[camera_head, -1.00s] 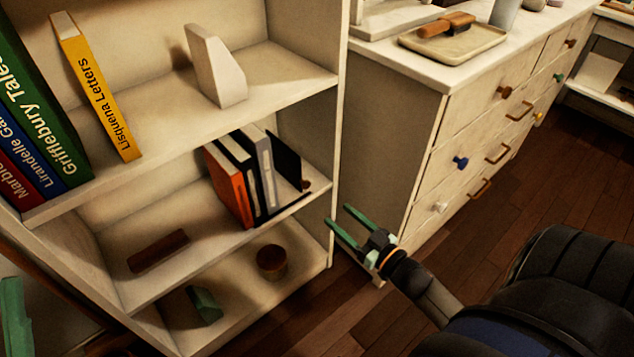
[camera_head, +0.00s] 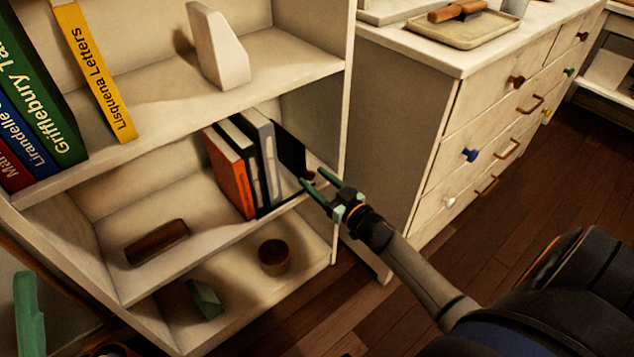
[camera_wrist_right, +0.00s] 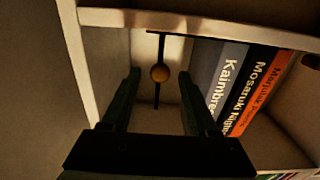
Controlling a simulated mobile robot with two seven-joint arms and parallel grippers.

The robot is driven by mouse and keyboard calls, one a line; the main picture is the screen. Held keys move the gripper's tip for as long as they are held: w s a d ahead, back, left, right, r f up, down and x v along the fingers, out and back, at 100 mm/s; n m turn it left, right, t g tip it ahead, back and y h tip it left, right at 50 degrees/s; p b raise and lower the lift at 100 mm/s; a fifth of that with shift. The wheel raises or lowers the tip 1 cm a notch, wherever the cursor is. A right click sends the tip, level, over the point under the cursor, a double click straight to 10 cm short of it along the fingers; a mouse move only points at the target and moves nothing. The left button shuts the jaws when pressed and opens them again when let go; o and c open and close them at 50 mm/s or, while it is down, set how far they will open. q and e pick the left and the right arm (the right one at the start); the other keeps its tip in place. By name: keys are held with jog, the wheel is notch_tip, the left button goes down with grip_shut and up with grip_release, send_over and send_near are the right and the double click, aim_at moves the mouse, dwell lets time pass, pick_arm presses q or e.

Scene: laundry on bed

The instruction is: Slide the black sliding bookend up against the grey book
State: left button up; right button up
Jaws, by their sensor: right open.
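The black sliding bookend (camera_head: 289,150) stands upright at the right end of the middle shelf. In the right wrist view the bookend (camera_wrist_right: 156,95) is a thin edge with a round knob (camera_wrist_right: 160,73). The grey book (camera_head: 262,150) stands to its left in the head view; the wrist view shows the grey book (camera_wrist_right: 231,72) on the right, with a gap between it and the bookend. My right gripper (camera_head: 313,180) is open at the shelf front by the knob; in its wrist view the knob appears between the fingertips. One green finger of my left gripper (camera_head: 28,312) shows at the left edge.
A black book (camera_head: 240,160) and an orange book (camera_head: 229,175) stand left of the grey one. A brown block (camera_head: 157,243) lies farther left on that shelf. The shelf's side wall (camera_head: 345,110) is right of the bookend; a dresser (camera_head: 400,120) stands beyond.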

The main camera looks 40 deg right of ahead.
grip_shut()
dwell(0.5)
dwell(1.0)
